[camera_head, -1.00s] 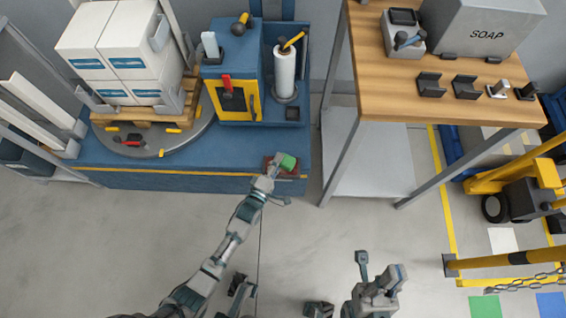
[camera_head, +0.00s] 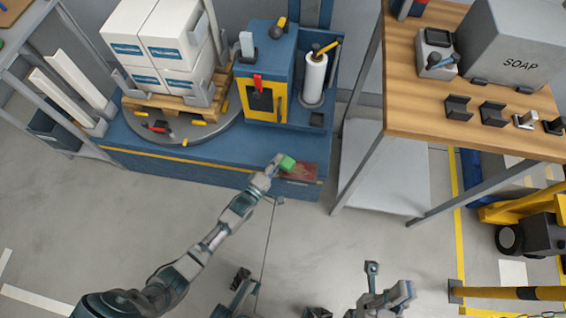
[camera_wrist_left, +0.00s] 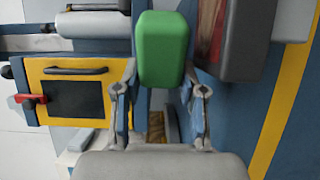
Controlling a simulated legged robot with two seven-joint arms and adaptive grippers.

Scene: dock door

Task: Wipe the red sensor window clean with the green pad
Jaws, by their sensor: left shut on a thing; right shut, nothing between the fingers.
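The red sensor window (camera_head: 302,171) is set in the front edge of the blue deck and looks streaked. In the left wrist view, part of it (camera_wrist_left: 209,28) shows beside a dark grey housing. My left gripper (camera_head: 275,165) is shut on the green pad (camera_head: 287,163), which covers the window's left end in the head view. In the left wrist view the pad (camera_wrist_left: 163,50) stands upright between the fingers, left of the visible red part. I cannot tell whether pad and window touch. My right gripper (camera_head: 385,297) is shut and empty, low in the head view.
A blue cabinet (camera_head: 283,55) with a yellow-framed door stands on the deck behind the pad. Boxes (camera_head: 160,45) on a pallet stand left of it. A wooden-topped workbench (camera_head: 430,105) stands close on the right.

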